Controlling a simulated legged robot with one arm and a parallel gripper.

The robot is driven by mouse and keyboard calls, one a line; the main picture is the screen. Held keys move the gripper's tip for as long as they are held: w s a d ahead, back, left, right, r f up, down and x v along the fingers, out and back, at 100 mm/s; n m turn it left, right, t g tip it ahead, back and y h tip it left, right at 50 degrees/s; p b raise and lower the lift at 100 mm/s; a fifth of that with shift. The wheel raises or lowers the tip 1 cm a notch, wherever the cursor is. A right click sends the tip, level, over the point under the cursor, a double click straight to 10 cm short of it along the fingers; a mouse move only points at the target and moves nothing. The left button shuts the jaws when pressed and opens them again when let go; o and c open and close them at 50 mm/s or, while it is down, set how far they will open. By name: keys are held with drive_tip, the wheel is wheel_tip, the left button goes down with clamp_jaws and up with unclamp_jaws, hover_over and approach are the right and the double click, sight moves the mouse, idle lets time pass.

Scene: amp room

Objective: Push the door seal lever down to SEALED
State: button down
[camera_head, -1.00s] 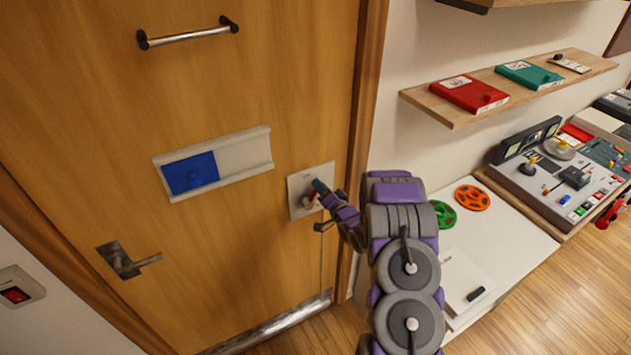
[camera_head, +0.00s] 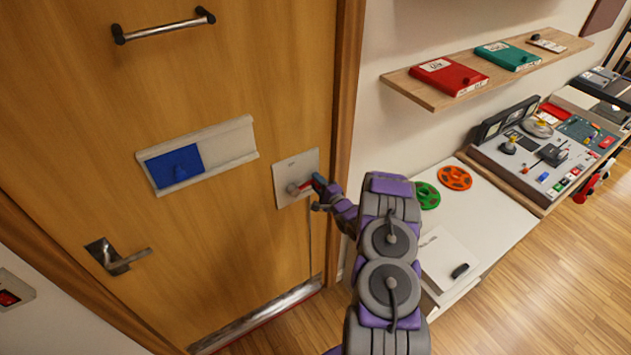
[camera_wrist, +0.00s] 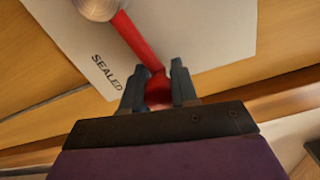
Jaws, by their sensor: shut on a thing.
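The door seal lever (camera_wrist: 136,42) is red, with a round metal hub (camera_wrist: 97,5) on a pale plate (camera_wrist: 205,30). The word SEALED is printed on the plate beside the lever in the wrist view. My gripper (camera_wrist: 158,88) is shut on the lever's outer end, with a finger on each side. In the head view the plate (camera_head: 288,165) is on the wooden door, near its right edge, and my gripper (camera_head: 321,192) reaches it from the right. There the lever slants a little upward to the right from its hub; its end is partly hidden by my gripper.
The door (camera_head: 230,90) has a blue sliding panel in a pale rail (camera_head: 228,145) and a metal handle (camera_head: 118,257) at lower left. A wooden shelf (camera_head: 440,97) and a white desk (camera_head: 490,215) stand at the right. Bare floor (camera_head: 540,300) is at lower right.

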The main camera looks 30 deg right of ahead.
drive_tip(key=shift+d+f+m, duration=0.15)
drive_tip(key=shift+f+m, duration=0.4)
drive_tip(key=shift+m, duration=0.05)
drive_tip(key=shift+s, duration=0.1)
drive_tip(key=c, duration=1.2)
unclamp_jaws()
drive_tip(key=shift+f, duration=0.1)
drive_tip(key=o, duration=0.3)
drive_tip(key=shift+d, duration=0.15)
drive_tip(key=shift+o, duration=0.2)
drive_tip(key=s+b, duration=0.1)
drive_tip(key=s, duration=1.6)
drive_tip(key=shift+d, duration=0.35)
drive_tip(key=shift+f, duration=0.1)
